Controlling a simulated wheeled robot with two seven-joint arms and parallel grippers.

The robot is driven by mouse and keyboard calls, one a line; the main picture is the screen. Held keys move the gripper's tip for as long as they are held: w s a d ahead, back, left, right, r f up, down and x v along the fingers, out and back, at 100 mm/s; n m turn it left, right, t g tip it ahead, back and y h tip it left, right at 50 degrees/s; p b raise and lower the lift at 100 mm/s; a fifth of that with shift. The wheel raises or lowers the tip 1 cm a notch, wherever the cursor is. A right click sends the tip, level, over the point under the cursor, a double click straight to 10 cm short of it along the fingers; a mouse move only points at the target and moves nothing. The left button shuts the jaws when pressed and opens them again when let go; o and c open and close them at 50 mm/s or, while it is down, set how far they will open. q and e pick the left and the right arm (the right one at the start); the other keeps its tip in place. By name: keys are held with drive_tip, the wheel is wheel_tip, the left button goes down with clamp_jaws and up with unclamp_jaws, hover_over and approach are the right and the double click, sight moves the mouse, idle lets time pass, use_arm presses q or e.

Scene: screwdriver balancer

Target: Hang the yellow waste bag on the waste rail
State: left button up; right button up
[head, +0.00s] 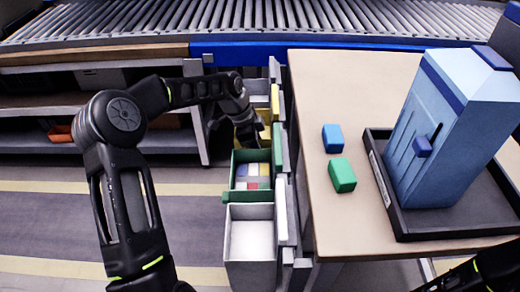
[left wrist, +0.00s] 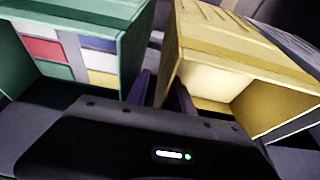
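A yellow open-topped container (head: 264,115), which I take for the yellow waste bag, is in the row along the table's left side, partly hidden by my left gripper. It fills the right of the left wrist view (left wrist: 235,50), its inside looking empty. My left gripper (head: 252,138) is at its near end. In the left wrist view the dark fingers (left wrist: 163,95) stand apart, one on each side of a yellow wall; I cannot tell whether they touch it. I cannot clearly pick out the waste rail. My right gripper is out of view.
A green bin (head: 232,186) with several coloured blocks is close beside the gripper. A white bin (head: 249,211) is nearer. The table (head: 345,228) holds a blue block (head: 333,138), a green block (head: 342,175) and a blue cabinet (head: 450,125) on a dark tray. A roller conveyor (head: 250,16) runs behind.

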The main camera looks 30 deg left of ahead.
use_arm(q)
drive_tip(key=p+v, duration=0.1)
drive_tip(key=v, duration=0.6)
drive_tip(key=shift+r, duration=0.4)
